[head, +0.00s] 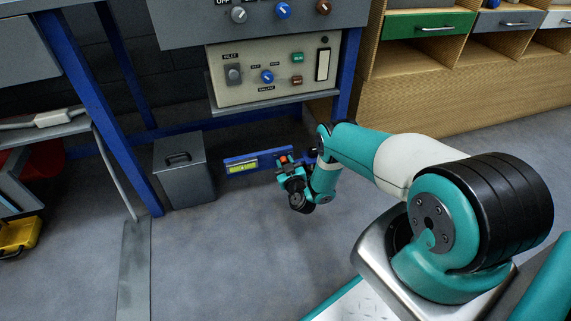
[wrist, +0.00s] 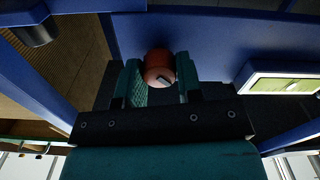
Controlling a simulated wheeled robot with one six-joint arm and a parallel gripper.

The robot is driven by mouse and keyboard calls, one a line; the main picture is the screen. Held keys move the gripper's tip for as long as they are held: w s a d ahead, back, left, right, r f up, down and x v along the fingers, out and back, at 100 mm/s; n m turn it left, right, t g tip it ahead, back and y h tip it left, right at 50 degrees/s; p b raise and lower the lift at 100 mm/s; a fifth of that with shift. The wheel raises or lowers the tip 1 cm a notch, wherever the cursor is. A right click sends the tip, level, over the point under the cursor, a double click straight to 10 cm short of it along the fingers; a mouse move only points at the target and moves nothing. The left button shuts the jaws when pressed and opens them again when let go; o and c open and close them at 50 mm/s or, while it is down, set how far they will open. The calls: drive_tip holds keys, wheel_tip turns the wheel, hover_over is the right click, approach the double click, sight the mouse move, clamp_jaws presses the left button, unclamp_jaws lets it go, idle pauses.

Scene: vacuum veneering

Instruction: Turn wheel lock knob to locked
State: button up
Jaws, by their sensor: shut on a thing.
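The wheel lock knob (wrist: 157,66) is round and orange-red with a pale mark on its face. In the wrist view it sits between the two fingers of my gripper (wrist: 160,80), which are shut on its sides. It stands out from a blue panel. In the head view my gripper (head: 287,168) is low down at the blue rail under the bench, and a small orange-red spot shows at the fingers. A yellow-green label plate (head: 243,167) is on the rail, left of the gripper. I cannot tell which position the knob points to.
A grey bin (head: 183,180) stands left of the rail. A blue bench leg (head: 115,140) is further left. The control panel (head: 270,75) hangs above my gripper. Wooden cabinets (head: 450,85) stand at the right. The grey floor in front of the rail is clear.

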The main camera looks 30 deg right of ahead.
drive_tip(key=shift+m, duration=0.3)
drive_tip(key=m, duration=0.4)
drive_tip(key=shift+s+f+m, duration=0.1)
drive_tip(key=shift+m, duration=3.2)
drive_tip(key=shift+f+m, duration=0.1)
drive_tip(key=shift+m, duration=3.2)
drive_tip(key=o, duration=0.9)
drive_tip(key=shift+r, duration=0.1)
